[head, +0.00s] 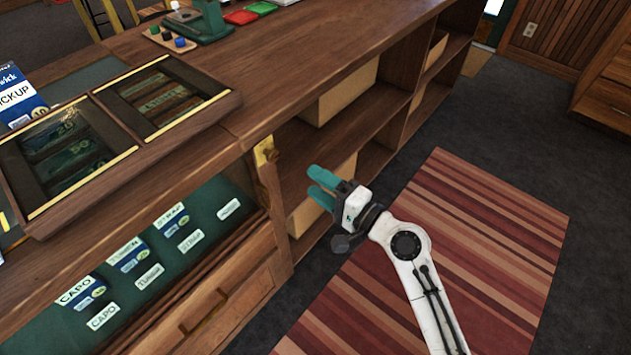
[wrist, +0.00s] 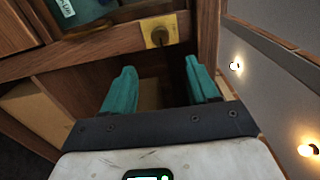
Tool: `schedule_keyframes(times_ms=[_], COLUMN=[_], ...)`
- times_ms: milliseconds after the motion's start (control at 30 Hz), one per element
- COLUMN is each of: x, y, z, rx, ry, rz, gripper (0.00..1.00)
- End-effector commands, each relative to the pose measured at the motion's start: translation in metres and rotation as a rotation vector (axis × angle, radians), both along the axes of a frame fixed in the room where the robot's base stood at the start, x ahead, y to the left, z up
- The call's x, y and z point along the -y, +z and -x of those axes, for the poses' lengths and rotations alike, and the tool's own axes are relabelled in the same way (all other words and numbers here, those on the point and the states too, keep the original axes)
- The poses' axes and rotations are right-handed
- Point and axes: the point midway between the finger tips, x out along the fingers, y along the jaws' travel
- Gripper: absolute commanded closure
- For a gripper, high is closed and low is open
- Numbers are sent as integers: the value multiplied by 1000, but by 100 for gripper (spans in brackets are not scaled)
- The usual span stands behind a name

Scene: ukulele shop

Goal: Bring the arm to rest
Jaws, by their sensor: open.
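My gripper (head: 321,188) has teal fingers and stands at the end of my white arm, in front of the wooden counter's open shelves. In the wrist view my gripper (wrist: 162,88) shows its two fingers spread apart with nothing between them. The fingers point toward the counter front, close to a brass plate (head: 263,152) on its edge. The brass plate also shows in the wrist view (wrist: 158,31), beyond the fingertips. Whether the fingertips touch the counter cannot be told.
The wooden counter (head: 290,75) runs along the left, with a glazed display case (head: 190,120) on top and a display of labelled packets (head: 165,245) below. Cardboard boxes (head: 340,92) sit in the shelves. A striped rug (head: 490,230) and dark floor (head: 520,110) lie clear at right.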

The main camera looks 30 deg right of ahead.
Motion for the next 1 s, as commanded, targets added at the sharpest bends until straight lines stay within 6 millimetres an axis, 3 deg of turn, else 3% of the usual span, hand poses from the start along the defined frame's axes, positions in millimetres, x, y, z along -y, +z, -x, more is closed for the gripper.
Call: schedule_keyframes(times_ms=[367,533,667,733,867,1000], x=[0,-17,-33,-32,-16,11], y=[0,-17,-51,-71,-97,-102], z=[0,18,60,91,154,216], rx=[-1,-73,-219,-318,-521,-727], ry=[2,92,262,370,571,747], rz=[3,189,515,707,1017,1239], gripper=[41,41,41,41,41,41])
